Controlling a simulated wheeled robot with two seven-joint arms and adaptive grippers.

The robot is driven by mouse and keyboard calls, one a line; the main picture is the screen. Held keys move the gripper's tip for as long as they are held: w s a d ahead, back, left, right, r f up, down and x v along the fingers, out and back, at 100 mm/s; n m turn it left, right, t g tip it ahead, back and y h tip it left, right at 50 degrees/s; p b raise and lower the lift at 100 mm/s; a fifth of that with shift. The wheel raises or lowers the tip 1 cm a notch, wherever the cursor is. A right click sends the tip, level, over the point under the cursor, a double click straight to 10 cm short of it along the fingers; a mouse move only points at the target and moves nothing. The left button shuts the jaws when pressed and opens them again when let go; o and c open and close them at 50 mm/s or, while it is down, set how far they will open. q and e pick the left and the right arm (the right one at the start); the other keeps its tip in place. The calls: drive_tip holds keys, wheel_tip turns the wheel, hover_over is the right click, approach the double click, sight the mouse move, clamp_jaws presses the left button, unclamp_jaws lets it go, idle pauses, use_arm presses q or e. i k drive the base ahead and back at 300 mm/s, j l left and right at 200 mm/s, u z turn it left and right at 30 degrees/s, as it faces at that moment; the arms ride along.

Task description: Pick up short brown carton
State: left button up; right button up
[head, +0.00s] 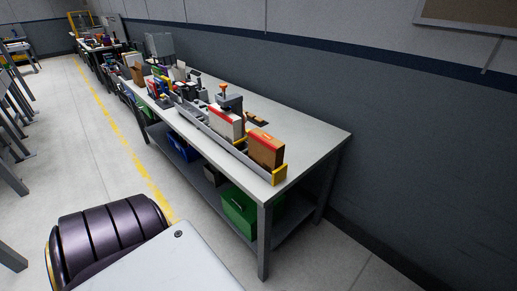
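A short brown carton (266,148) with a red-orange top stands upright near the close end of the long table (310,142). It sits in a long grey tray (237,155) with a yellow end piece, and the tray's front wall hides its lower edge. A white carton with a red top (226,121) stands just behind it in the same row. Neither of my grippers shows in the head view, so their distance from the carton cannot be told.
Several bottles, boxes and tools crowd the table farther back, with a brown box (138,74) among them. A green bin (238,212) and a blue bin (182,147) sit on the lower shelf. A grey wall runs behind the table.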

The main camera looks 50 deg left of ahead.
sight(269, 160)
drive_tip(key=i+l+u, duration=0.25)
drive_tip(key=u, duration=0.2)
drive_tip(key=i+l+u, duration=0.2)
drive_tip(key=l+u, duration=0.25)
drive_tip(key=i+l+u, duration=0.2)
drive_tip(key=l, duration=0.25)
drive_tip(key=l+u, duration=0.2)
drive_tip(key=l, duration=0.2)
